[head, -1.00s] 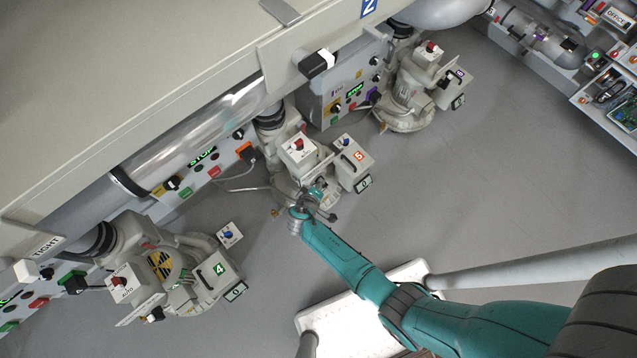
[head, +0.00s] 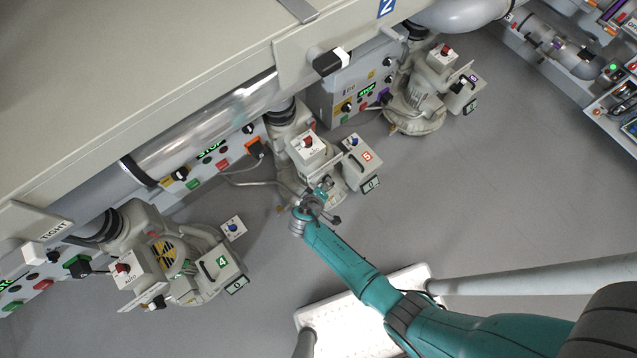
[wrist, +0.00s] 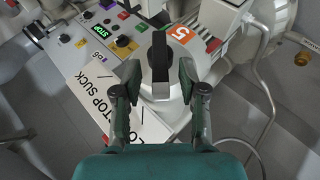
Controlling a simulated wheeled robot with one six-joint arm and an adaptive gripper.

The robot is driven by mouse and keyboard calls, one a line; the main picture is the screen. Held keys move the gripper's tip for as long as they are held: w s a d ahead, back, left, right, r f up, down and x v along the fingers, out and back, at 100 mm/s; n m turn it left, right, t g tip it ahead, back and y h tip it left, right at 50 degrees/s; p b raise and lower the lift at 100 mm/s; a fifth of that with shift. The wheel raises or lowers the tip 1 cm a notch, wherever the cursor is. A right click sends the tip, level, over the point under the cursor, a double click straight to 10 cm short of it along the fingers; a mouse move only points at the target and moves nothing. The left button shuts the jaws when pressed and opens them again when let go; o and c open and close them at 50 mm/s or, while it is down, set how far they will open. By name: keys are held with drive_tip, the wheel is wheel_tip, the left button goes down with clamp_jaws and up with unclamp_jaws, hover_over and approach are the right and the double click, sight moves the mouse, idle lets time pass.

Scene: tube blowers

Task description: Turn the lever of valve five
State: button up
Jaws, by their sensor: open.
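Valve five (head: 310,149) is a pale grey unit in the middle of the head view, with an orange-red 5 label (head: 366,156). The label also shows in the wrist view (wrist: 181,34). The lever (wrist: 160,58) is a black upright bar on a pale round base in the wrist view. My gripper (wrist: 158,76) is open, with one finger on each side of the lever. I see small gaps and cannot tell whether either finger touches it. In the head view my gripper (head: 320,192) is at the near side of valve five and hides the lever.
Valve four (head: 165,265) stands at the lower left, and another similar unit (head: 425,90) stands at the upper right. A large pale duct (head: 150,90) overhangs the row. A white sign with STOP and SUCK (wrist: 105,85) lies left of the lever. The grey floor (head: 520,190) at right is clear.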

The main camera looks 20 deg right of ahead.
drive_tip(key=v, duration=0.9)
drive_tip(key=shift+s+r, duration=0.25)
drive_tip(key=shift+s, duration=0.05)
drive_tip(key=shift+a, duration=0.1)
